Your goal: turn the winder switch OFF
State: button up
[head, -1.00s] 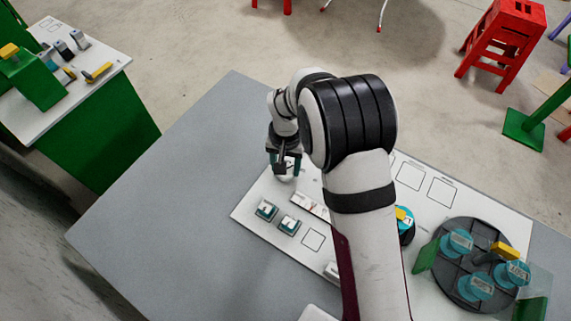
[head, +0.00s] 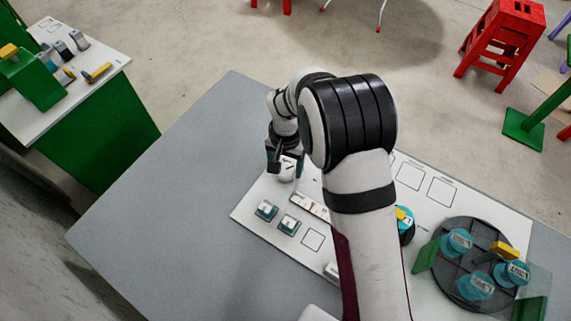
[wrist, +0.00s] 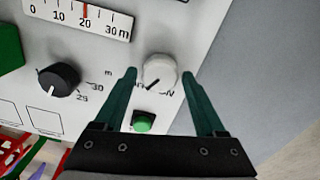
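The winder switch looks to be the round white knob on the white panel; it shows in the wrist view (wrist: 160,69) and in the head view (head: 287,173). Its dark pointer mark slants to the lower left in the wrist view. Lettering that reads like "ON" lies just below right of the knob, partly hidden by a finger; lettering on the left side cannot be read. My gripper (wrist: 159,75) has its two teal fingers on either side of the knob, with a small gap visible on each side. In the head view my gripper (head: 284,158) is over the knob.
In the wrist view, a green button (wrist: 144,122) sits below the knob, a black dial (wrist: 58,79) to the left and a metre scale (wrist: 80,14) at the top. In the head view, teal-framed switches (head: 289,225) and a turntable (head: 448,270) are on the panel. The grey tabletop (head: 190,190) left is clear.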

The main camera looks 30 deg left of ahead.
aim_at(286, 169)
jog(key=shift+o, duration=0.6)
notch_tip(286, 169, up, 16)
jog(key=s+d+r+m+y, duration=0.1)
jog(key=s+d+r+m, duration=0.2)
jog(key=d, duration=0.8)
jog(key=s+d+r+m, duration=0.2)
jog(key=s+d+r, duration=0.15)
jog(key=d, duration=0.75)
jog(key=s+d+f+m, duration=0.3)
jog(key=s+d, duration=0.3)
jog(key=s, duration=0.5)
jog(key=shift+d+y, duration=0.3)
jog(key=shift+y, duration=0.1)
